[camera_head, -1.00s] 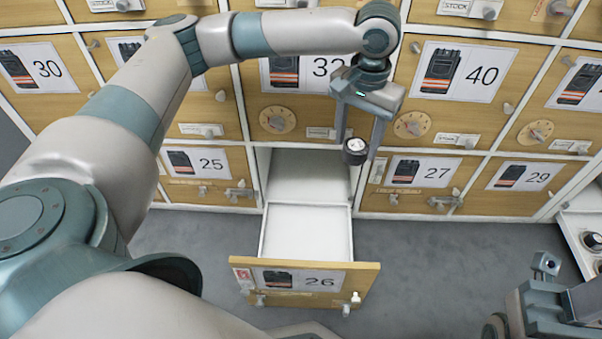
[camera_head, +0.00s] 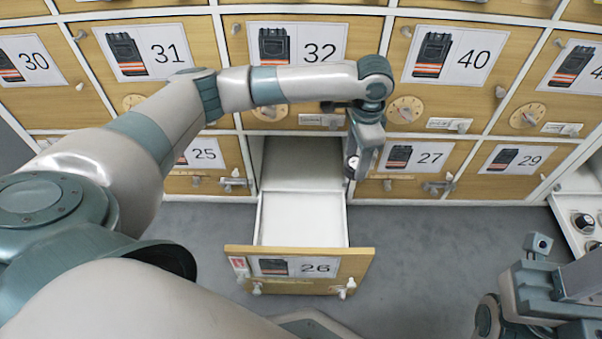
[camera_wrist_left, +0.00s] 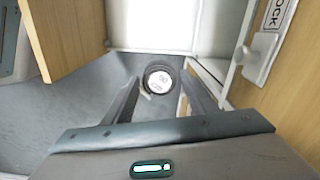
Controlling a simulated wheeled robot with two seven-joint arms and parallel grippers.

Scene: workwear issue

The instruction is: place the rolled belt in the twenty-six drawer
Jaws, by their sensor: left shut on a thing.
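The rolled belt (camera_wrist_left: 158,80) is a small dark roll with a pale, round printed face. It is held between the fingertips of my left gripper (camera_head: 354,165), which is shut on it. In the head view the gripper hides most of the belt. The twenty-six drawer (camera_head: 296,268) is pulled out from the bottom row, and its white interior looks empty. The gripper and belt are at the drawer's right side, in front of the edge between its opening and door 27. In the wrist view the drawer's white interior (camera_wrist_left: 155,25) lies beyond the belt.
Closed wooden doors 25 (camera_head: 206,165) and 27 (camera_head: 416,160) flank the opening, with latches sticking out. Doors 32 (camera_head: 297,45) and 40 (camera_head: 450,55) are above. Another open drawer (camera_head: 566,212) holds dark rolls at right. Part of my right arm (camera_head: 555,295) is at bottom right.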

